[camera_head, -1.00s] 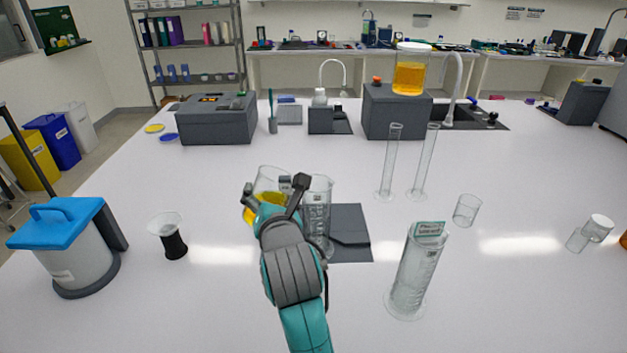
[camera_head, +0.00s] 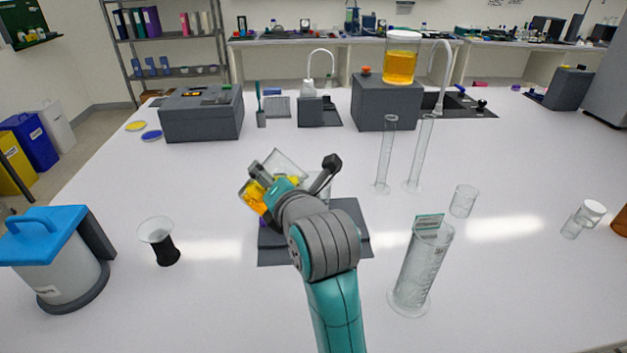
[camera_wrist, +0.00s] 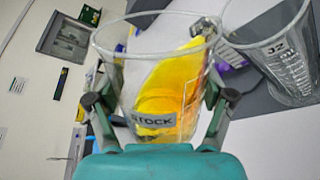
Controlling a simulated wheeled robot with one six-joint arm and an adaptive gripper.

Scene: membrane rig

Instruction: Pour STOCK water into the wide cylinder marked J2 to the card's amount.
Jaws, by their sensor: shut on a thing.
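My gripper (camera_head: 292,180) is shut on a clear beaker of yellow liquid (camera_head: 254,196), which is tilted. In the wrist view the STOCK beaker (camera_wrist: 155,122) sits between the fingers, its yellow liquid slanting up toward the right. The J2 cylinder (camera_wrist: 284,62), wide and clear with printed marks, is beyond the beaker's rim at the right. In the head view my gripper hides most of J2. No stream and no liquid in J2 can be made out. A pale card with a green edge (camera_head: 429,224) is at the top of another cylinder; its text is unreadable.
A dark grey platform (camera_head: 350,215) lies under the gripper. A wide graduated cylinder (camera_head: 418,272) stands to the right, with two slim cylinders (camera_head: 385,155) behind.

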